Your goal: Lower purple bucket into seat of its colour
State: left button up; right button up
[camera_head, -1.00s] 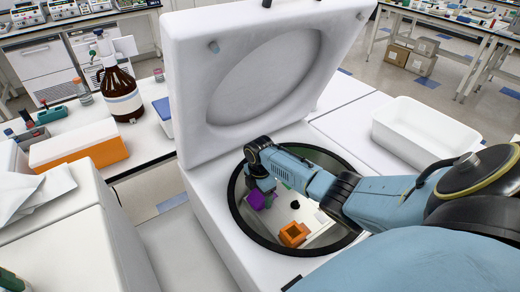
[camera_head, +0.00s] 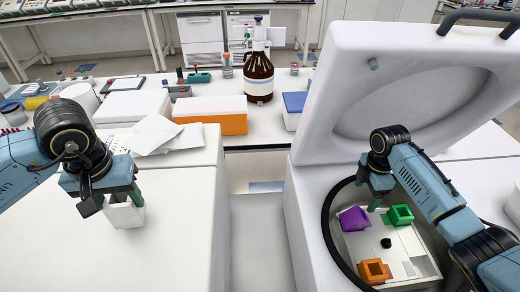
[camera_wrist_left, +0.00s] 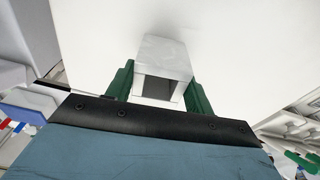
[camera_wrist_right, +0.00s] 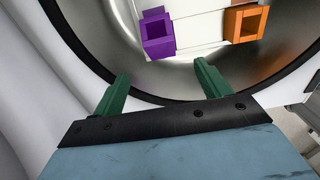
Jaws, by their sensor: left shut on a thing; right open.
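The purple bucket (camera_head: 354,220) is inside the open centrifuge bowl, at the left side of the white rotor (camera_head: 403,243). It looks slightly tilted in the head view and shows an open top in the right wrist view (camera_wrist_right: 157,33). Whether it is fully down in a seat I cannot tell. My right gripper (camera_head: 378,200) is open and empty over the bowl, apart from the purple bucket; its fingers show in the right wrist view (camera_wrist_right: 160,78). My left gripper (camera_head: 118,200) is shut on a white bucket (camera_head: 124,214) at the left white surface; it also shows in the left wrist view (camera_wrist_left: 163,65).
A green bucket (camera_head: 400,214) and an orange bucket (camera_head: 375,270) are also on the rotor, around a black hub (camera_head: 386,243). The raised lid (camera_head: 410,80) stands behind the bowl. Papers (camera_head: 155,133), an orange-sided box (camera_head: 215,113) and a brown bottle (camera_head: 258,75) are farther back.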

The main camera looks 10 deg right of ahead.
jog(key=m, duration=3.6)
send_over(357, 214)
jog(key=f, duration=0.4)
jog(key=shift+w+d+f, duration=0.1)
jog(key=shift+w+f, duration=0.15)
jog(key=shift+f, duration=0.1)
jog(key=shift+s+f, duration=0.15)
jog(key=shift+f, duration=1.25)
jog(key=shift+s+f, duration=0.1)
jog(key=shift+f, duration=1.25)
